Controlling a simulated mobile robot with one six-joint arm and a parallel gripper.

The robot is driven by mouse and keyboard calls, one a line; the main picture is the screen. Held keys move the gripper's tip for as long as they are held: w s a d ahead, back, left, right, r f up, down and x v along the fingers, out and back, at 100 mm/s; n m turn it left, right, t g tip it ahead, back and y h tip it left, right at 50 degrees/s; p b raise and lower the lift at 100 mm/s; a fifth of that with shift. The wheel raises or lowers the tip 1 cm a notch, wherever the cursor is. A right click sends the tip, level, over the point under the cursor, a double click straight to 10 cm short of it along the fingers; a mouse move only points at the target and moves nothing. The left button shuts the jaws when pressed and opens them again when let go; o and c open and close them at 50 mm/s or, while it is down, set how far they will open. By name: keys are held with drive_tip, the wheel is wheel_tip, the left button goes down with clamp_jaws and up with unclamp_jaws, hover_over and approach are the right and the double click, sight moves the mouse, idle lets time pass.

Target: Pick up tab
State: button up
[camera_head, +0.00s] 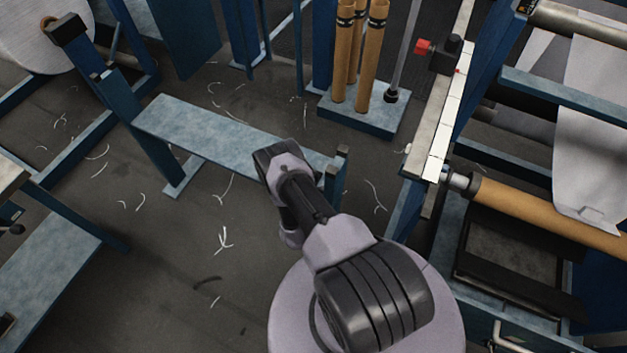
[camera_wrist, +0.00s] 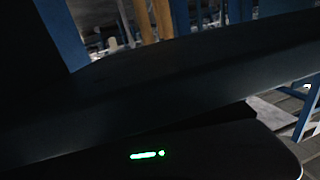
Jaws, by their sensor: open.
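I cannot pick out a tab with certainty in either view. In the head view, a pale sheet (camera_head: 590,150) hangs at the right, with its lower edge over a brown roll (camera_head: 520,205). My arm (camera_head: 325,220) rises in the middle of the head view, folded over my pale base. My gripper's fingers do not show in the head view. The wrist view is mostly filled by dark surfaces with a small green light, and no fingertips can be made out there.
A blue bench (camera_head: 215,135) stands beyond my arm. Several brown tubes (camera_head: 368,60) stand on a blue base (camera_head: 385,118). White scraps (camera_head: 223,238) litter the open floor at left.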

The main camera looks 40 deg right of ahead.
drive_tip(key=shift+w+d, duration=0.25)
drive_tip(key=shift+d, duration=0.1)
clamp_jaws()
wheel_tip(320, 180, up, 28)
drive_tip(key=p, duration=1.3)
